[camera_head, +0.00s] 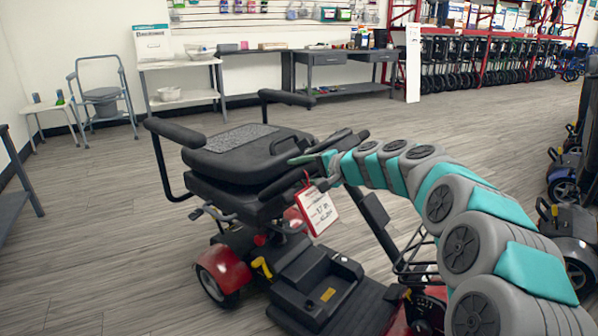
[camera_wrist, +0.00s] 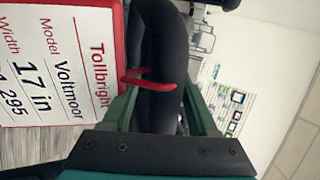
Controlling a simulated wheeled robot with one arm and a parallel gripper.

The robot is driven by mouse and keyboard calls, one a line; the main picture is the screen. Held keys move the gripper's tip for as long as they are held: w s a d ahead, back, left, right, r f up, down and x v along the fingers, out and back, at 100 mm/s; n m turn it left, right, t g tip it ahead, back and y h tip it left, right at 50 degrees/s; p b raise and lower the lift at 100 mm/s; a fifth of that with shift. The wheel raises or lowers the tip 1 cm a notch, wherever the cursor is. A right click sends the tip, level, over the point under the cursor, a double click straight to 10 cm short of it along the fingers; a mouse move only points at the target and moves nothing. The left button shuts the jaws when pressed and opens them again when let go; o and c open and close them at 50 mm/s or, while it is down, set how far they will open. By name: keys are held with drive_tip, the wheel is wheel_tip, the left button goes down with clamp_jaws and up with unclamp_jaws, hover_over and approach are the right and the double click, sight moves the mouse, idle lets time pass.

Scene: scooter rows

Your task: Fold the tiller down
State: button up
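A red and black mobility scooter stands in the middle of the head view. Its tiller (camera_head: 376,213) rises from the front deck at a slant, with the black handlebar near the seat (camera_head: 250,150). My gripper (camera_head: 300,159) is at the handlebar, above the seat's edge. In the wrist view a thick black bar (camera_wrist: 166,65), apparently part of the handlebar, lies between my two green fingers. They are close on both sides of it; whether they press on it is unclear. A red and white price tag (camera_wrist: 62,65) hangs by a red strap around this bar.
Side tables (camera_head: 180,100) and a commode chair (camera_head: 103,103) stand along the back wall. Several walkers (camera_head: 465,75) fill the far right rack. More scooters (camera_head: 575,222) stand at the right edge.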

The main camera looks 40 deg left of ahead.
sight(311, 170)
drive_tip(key=shift+o, duration=0.4)
drive_tip(key=shift+s+r, duration=0.1)
drive_tip(key=shift+r, duration=0.1)
drive_tip(key=v, duration=0.7)
drive_tip(key=shift+d+b, duration=0.3)
drive_tip(key=shift+d, duration=0.05)
